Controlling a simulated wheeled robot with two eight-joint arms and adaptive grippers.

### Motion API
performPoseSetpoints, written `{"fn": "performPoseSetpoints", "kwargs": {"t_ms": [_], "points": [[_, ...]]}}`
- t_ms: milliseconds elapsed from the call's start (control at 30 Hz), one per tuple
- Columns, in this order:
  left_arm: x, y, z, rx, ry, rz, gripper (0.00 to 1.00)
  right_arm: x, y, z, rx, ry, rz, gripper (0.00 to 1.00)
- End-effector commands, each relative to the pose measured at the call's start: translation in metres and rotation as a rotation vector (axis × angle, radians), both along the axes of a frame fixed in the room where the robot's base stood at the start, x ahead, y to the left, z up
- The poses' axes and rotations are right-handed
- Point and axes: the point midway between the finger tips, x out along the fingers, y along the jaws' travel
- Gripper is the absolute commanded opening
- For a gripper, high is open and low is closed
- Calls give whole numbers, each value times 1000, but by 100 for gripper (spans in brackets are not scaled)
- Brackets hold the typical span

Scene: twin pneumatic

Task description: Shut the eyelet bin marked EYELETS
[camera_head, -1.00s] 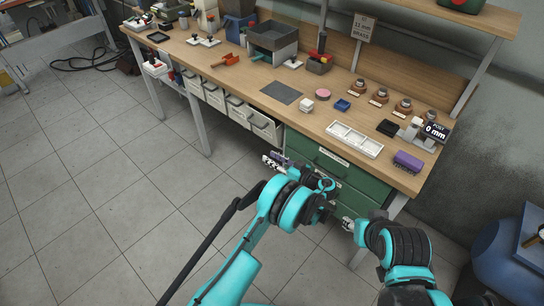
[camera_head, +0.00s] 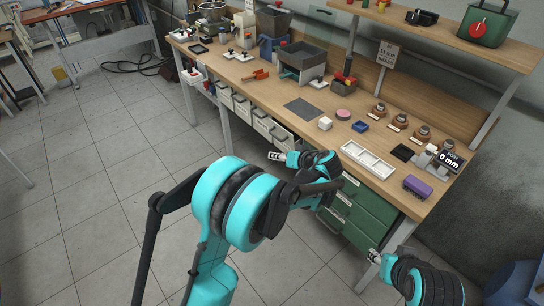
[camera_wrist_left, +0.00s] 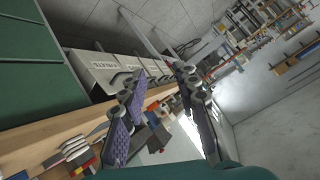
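A row of white bins hangs under the bench's front edge. The bin at its right end, beside the green drawers, has a label that seems to read EYELETS in the left wrist view (camera_wrist_left: 100,64); that eyelet bin also shows in the head view (camera_head: 281,135) and looks pulled out. My left gripper (camera_head: 277,156) is just in front of and below it, apart from it. In the left wrist view the two purple-padded fingers (camera_wrist_left: 162,76) are spread with nothing between them. My right gripper (camera_head: 374,257) is low at the right, by the bench leg; its fingers are too small to judge.
Green drawers (camera_head: 365,200) stand right of the bins, close to my left wrist. More white bins (camera_head: 243,108) continue to the left. The bench top carries a white tray (camera_head: 368,160), a purple block (camera_head: 417,187) and several small parts.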

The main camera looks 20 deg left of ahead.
Motion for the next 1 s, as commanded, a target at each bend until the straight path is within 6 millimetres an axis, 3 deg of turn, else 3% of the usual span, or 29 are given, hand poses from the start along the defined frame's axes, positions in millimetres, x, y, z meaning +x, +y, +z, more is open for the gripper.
{"fn": "performPoseSetpoints", "kwargs": {"t_ms": [200, 400, 767, 900, 1000], "points": [[-26, 15, 25, -54, 65, -41, 31, 0, 0, 4, 0, 0, 0, 40], [-40, 20, 36, -85, 95, -67, 31, 0, 0, 6, 0, 0, 0, 40], [-43, 21, 38, -92, 103, -75, 31, 0, 0, 6, 0, 0, 0, 40], [-45, 25, 34, -120, 96, -53, 0, 0, 0, 7, 0, 0, 0, 40], [-51, 36, 21, -230, 67, 32, 0, 0, 0, 12, 0, 0, 0, 40]]}}
